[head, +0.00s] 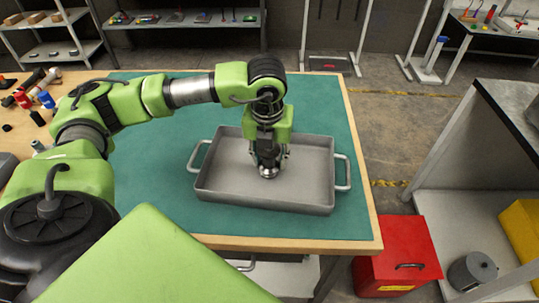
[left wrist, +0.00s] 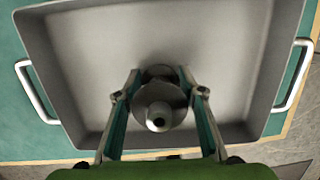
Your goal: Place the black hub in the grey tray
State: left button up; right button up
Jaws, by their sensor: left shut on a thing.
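The grey tray (head: 318,180), a shallow rectangular metal pan with a handle at each end, lies on the green mat; it also fills much of the left wrist view (left wrist: 75,60). My left gripper (head: 268,160) points down inside the tray's walls, near the middle. Its two fingers (left wrist: 159,82) are shut on the hub (left wrist: 157,106), a round flanged part with a small bored boss, looking dark grey to silvery here. The hub's lower end (head: 267,173) shows below the fingers; I cannot tell whether it touches the tray floor. My right gripper is out of view.
The tray looks otherwise empty. The green mat (head: 180,215) is clear around it on the wooden-edged table. Small bottles and tools (head: 35,95) lie at the table's left end. A red box (head: 395,250) stands on the floor at right, beside a grey shelf unit (head: 450,210).

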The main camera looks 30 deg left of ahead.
aim_at(269, 152)
pick_arm(q)
jog(key=shift+f, duration=0.15)
jog(key=o, duration=1.3)
jog(key=shift+r, duration=0.4)
jog(key=r, duration=0.3)
jog(key=s+r+b, duration=0.1)
jog(key=r, duration=0.3)
jog(key=d+r, duration=0.1)
jog(key=r, duration=0.3)
jog(key=shift+s+r, duration=0.25)
jog(key=shift+s, duration=0.05)
jog(key=shift+a, duration=0.1)
